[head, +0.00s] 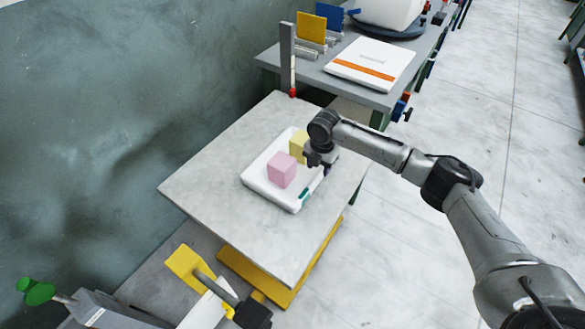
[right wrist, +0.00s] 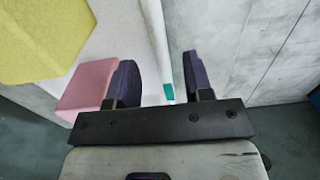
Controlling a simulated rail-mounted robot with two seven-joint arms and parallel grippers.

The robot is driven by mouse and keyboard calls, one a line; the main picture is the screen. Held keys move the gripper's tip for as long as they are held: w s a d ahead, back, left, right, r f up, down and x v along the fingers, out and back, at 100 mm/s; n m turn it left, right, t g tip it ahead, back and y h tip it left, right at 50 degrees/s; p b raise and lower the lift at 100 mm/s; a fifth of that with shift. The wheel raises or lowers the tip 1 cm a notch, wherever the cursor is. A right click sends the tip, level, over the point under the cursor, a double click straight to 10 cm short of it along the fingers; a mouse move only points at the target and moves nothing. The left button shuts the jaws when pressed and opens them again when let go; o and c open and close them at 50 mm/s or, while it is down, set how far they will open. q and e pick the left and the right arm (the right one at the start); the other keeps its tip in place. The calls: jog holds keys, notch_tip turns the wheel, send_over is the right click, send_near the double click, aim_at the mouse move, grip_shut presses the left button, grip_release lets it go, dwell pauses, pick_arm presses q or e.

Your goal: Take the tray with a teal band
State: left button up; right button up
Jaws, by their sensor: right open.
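The white tray with a teal band (head: 262,190) lies on a pale grey tabletop (head: 215,200). A pink block (head: 282,170) and a yellow block (head: 298,147) stand on the tray. My right gripper (head: 318,160) is at the tray's right side, open. In the right wrist view, the tray's rim (right wrist: 157,45) with a bit of teal lies between its two dark fingers (right wrist: 160,75); whether they touch it I cannot tell.
A grey bench behind holds a white tray with an orange band (head: 368,62), yellow (head: 311,27) and blue (head: 328,15) plates, and a white container (head: 390,12). A grey post (head: 288,55) stands at the table's back corner. Yellow machine parts (head: 188,263) lie in front. Floor at right is clear.

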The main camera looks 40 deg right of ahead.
aim_at(319, 174)
jog(key=shift+d+f+b, duration=0.1)
jog(key=shift+f+b, duration=1.2)
jog(key=shift+f, duration=1.4)
jog(key=shift+c, duration=0.2)
jog(key=shift+r, duration=0.1)
jog(key=shift+c, duration=0.7)
grip_shut()
